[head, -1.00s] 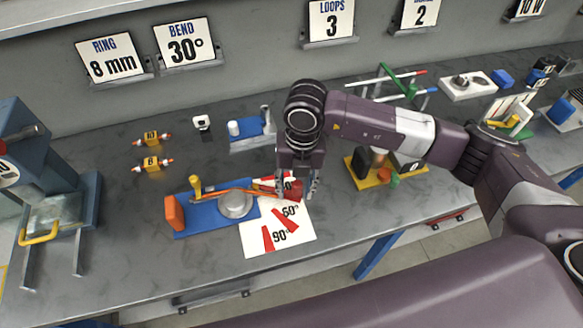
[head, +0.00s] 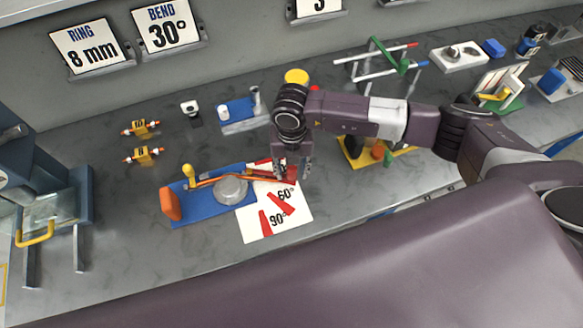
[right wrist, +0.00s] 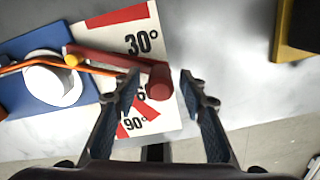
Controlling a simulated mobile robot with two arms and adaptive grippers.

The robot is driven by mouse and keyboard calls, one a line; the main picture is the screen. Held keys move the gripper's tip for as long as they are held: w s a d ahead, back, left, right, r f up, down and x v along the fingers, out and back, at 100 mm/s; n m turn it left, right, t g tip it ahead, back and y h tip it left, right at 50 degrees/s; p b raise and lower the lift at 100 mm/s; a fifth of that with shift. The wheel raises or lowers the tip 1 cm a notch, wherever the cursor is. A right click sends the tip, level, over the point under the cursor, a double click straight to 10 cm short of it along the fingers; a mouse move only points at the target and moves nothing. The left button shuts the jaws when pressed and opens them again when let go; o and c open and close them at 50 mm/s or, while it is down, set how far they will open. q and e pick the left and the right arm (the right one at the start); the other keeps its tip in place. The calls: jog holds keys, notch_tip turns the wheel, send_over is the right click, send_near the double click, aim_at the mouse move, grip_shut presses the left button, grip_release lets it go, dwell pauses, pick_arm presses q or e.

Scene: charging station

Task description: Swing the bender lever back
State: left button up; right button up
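The bender has a blue base (head: 218,213), a grey disc (head: 230,189), an orange end block (head: 171,204) and a yellow knob (head: 188,172). Its red lever (right wrist: 108,61) reaches right over the white angle card (head: 258,228), between the 30° and 60° marks in the right wrist view. A thin orange rod (right wrist: 22,66) lies along the base. My right gripper (head: 293,176) is at the lever's free end. In the right wrist view its two fingers (right wrist: 161,84) are apart, with the lever's round red handle (right wrist: 160,80) between them and gaps showing on both sides. My left gripper is out of view.
Two small yellow blocks (head: 144,154) with orange tips lie behind the bender. A blue fixture (head: 238,110) stands behind it, and a yellow tray (head: 358,158) is to the right. A blue machine (head: 50,190) stands at the far left. Bare bench lies in front.

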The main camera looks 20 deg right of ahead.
jog(key=shift+c, duration=0.3)
grip_shut()
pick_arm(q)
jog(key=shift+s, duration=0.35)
